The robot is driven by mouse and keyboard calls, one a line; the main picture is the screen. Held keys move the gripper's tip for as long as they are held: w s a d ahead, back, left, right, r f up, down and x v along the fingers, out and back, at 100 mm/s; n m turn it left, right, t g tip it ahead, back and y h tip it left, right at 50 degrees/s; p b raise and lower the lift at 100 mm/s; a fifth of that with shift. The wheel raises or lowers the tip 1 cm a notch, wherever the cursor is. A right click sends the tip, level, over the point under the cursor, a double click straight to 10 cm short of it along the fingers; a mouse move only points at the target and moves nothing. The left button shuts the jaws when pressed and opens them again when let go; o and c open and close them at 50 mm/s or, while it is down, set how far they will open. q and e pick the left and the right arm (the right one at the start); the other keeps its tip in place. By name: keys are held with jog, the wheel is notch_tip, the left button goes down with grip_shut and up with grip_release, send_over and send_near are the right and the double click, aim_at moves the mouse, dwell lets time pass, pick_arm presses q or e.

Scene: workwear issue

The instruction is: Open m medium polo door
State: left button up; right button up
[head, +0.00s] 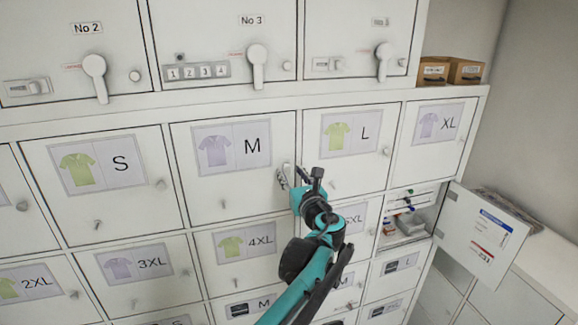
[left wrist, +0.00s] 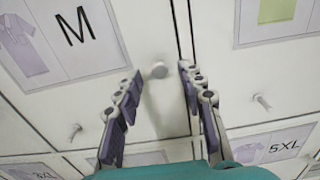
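The M medium polo door (head: 235,190) is a white locker door with a lavender polo label, and it looks shut. It also shows in the left wrist view (left wrist: 110,100). Its round knob (left wrist: 158,70) is near the door's right edge. My left gripper (head: 284,177) is at that edge, in front of the door. In the left wrist view the left gripper (left wrist: 188,75) is open, with the knob ahead, between the lines of its two fingers; I see no grip on it. In the head view my gripper largely hides the knob. My right gripper is not in view.
The S door (head: 110,210) and L door (head: 345,175) flank the M door, both shut. Below is the 4XL door (head: 240,262). At right a small door (head: 480,235) stands open, sticking out from its compartment. Above are doors with large handles (head: 257,65).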

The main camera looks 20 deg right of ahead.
pick_arm(q)
jog(key=shift+w, duration=1.35)
grip_shut()
